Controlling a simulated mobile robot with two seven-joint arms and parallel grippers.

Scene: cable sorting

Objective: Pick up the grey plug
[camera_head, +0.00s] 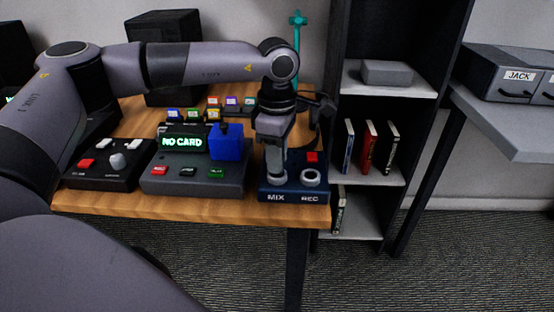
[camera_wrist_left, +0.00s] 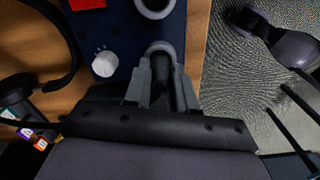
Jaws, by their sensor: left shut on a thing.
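The dark blue box (camera_head: 293,191) marked MIX and REC stands at the table's right front corner. My left gripper (camera_head: 277,176) points down at its MIX socket. In the left wrist view my left gripper (camera_wrist_left: 162,82) is shut on the grey plug (camera_wrist_left: 163,70), a dark grey piece between the fingers. The plug is at the grey MIX ring (camera_wrist_left: 160,47); I cannot tell whether it is still seated. The fingers hide most of the plug in the head view. The REC socket (camera_head: 310,177) beside it is open and empty. My right gripper is not in view.
A grey console (camera_head: 196,178) showing NO CARD, with a blue block (camera_head: 226,142), stands left of the box. A black control box (camera_head: 110,164) is further left. Small coloured cards and black headphones (camera_head: 321,107) lie behind. A shelf (camera_head: 376,172) stands to the right.

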